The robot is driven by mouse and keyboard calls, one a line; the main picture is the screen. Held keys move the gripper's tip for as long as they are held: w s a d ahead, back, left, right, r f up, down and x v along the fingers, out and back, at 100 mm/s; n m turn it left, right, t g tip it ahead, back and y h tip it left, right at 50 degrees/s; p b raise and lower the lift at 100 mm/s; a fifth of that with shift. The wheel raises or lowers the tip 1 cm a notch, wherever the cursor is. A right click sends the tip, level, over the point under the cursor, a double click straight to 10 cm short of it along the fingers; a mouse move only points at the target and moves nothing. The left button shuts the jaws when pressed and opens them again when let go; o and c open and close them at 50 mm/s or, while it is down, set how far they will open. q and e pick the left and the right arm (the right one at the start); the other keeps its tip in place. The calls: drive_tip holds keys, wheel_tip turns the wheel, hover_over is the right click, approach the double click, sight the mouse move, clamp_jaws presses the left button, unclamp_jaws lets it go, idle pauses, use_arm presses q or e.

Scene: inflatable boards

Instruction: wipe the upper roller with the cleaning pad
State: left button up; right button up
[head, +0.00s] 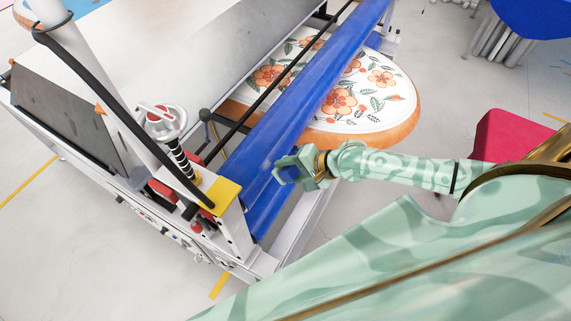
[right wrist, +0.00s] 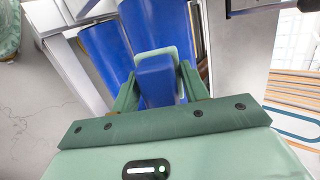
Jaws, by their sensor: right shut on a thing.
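The upper roller (head: 318,100) is a long blue cylinder running diagonally across the machine in the head view. My right gripper (head: 298,168) is at its right side, near the roller's lower end. The gripper is shut on the cleaning pad (right wrist: 155,78), a blue block with a pale plate behind it, held between both fingers in the right wrist view. The pad is close against the blue rollers there; I cannot tell if it touches. In the head view the pad (head: 288,173) is partly hidden by the fingers. My left gripper is not in view.
A second blue roller (head: 277,217) lies below the upper one. A floral inflatable board (head: 385,95) with an orange rim lies beyond. A yellow-topped end block (head: 222,195) closes the machine's near end. A red box (head: 510,135) stands at the right.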

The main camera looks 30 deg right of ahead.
sight(261, 173)
idle(0.5)
drive_tip(key=shift+w+d+b+x, duration=0.1)
drive_tip(key=shift+b+x, duration=0.45)
drive_tip(key=shift+x, duration=0.6)
drive_tip(key=shift+w+d+b+x, duration=0.15)
drive_tip(key=shift+b+x, duration=0.4)
drive_tip(key=shift+x, duration=0.6)
drive_tip(key=shift+w+d+b+x, duration=0.1)
drive_tip(key=shift+b+x, duration=0.45)
drive_tip(key=shift+x, duration=0.65)
drive_tip(key=shift+b+x, duration=0.55)
drive_tip(key=shift+x, duration=0.35)
drive_tip(key=shift+d, duration=0.1)
